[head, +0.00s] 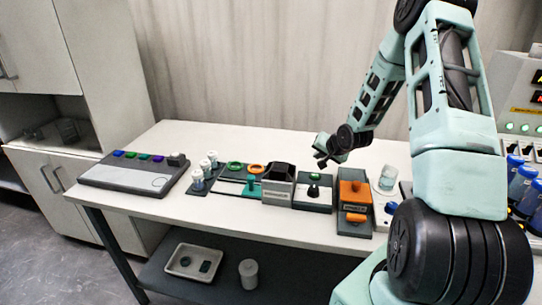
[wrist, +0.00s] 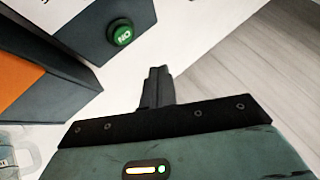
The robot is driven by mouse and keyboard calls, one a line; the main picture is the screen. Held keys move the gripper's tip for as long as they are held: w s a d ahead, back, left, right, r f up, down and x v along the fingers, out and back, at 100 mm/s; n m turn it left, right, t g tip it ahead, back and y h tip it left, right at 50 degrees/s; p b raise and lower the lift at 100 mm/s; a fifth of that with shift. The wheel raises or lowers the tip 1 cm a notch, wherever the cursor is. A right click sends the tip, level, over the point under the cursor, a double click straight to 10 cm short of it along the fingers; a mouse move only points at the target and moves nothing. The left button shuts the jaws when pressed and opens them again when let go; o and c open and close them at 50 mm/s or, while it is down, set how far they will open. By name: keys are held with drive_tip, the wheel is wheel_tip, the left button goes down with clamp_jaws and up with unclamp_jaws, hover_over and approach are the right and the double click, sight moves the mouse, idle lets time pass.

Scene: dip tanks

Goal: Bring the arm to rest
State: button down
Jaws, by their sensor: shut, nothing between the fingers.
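My arm rises at the right in the head view, bends at the top and reaches down to the left. My gripper (head: 322,157) is above the back part of the white table (head: 160,141), behind a dark box with a green button (head: 315,177). In the wrist view the two fingers of my gripper (wrist: 158,72) are together with nothing between them. The green button (wrist: 120,33), marked "ON", is beyond and to the left of the fingers, apart from them.
An orange and dark device (head: 354,190) stands right of the button box, with a clear beaker (head: 388,178) beside it. Left are a grey boxy unit (head: 278,184), white-capped vials (head: 205,166) and a panel of coloured buttons (head: 135,172). A lower shelf holds a tray (head: 180,272).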

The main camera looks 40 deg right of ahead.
drive_tip(key=s+a+r+n+g+y, duration=0.1)
drive_tip(key=s+a+r+n+g, duration=0.2)
drive_tip(key=a, duration=0.6)
drive_tip(key=s+a+r+n+g, duration=0.1)
drive_tip(key=a+r+n, duration=0.35)
drive_tip(key=a, duration=0.45)
drive_tip(key=s+a+r+n+g, duration=0.1)
drive_tip(key=s+a+n, duration=0.3)
drive_tip(key=s+a, duration=0.4)
drive_tip(key=s+a+r+n+g+y, duration=0.1)
drive_tip(key=s+a+r+n+g, duration=0.1)
drive_tip(key=s+a, duration=0.7)
drive_tip(key=s+a+r+n+g, duration=0.2)
drive_tip(key=s+a+r+n, duration=0.2)
drive_tip(key=a, duration=0.9)
drive_tip(key=s+n, duration=0.2)
drive_tip(key=s, duration=0.2)
drive_tip(key=shift+s+a+y, duration=0.2)
drive_tip(key=shift+a+y, duration=0.05)
drive_tip(key=shift+y, duration=0.15)
